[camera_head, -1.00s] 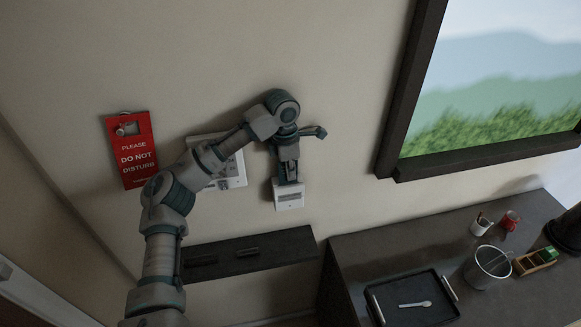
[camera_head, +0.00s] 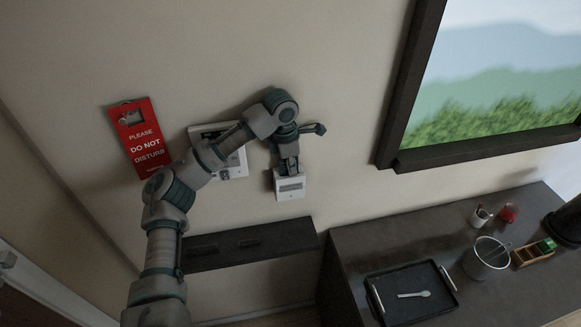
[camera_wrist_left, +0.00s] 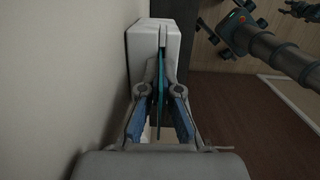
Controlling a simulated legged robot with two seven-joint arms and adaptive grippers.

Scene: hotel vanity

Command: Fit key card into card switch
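The white card switch (camera_head: 290,187) is fixed to the wall and also shows at the top of the left wrist view (camera_wrist_left: 151,32). My left gripper (camera_head: 290,166) is right at its upper edge, its fingers pointing down at it. In the left wrist view my left fingers (camera_wrist_left: 160,82) stand either side of a thin, dark teal strip, the key card (camera_wrist_left: 160,72) seen edge-on. The card reaches up to the white switch housing. I cannot tell how deep it sits in the slot, or whether both fingers press on it. My right gripper is not identifiable in the head view.
A white wall panel (camera_head: 232,166) is partly behind my left arm, near a red door hanger (camera_head: 141,142). Below are a dark ledge (camera_head: 250,245) and a vanity top (camera_head: 350,255) with a tray (camera_head: 452,284), bucket (camera_head: 487,261) and small items. A framed window or picture (camera_head: 388,140) is at right.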

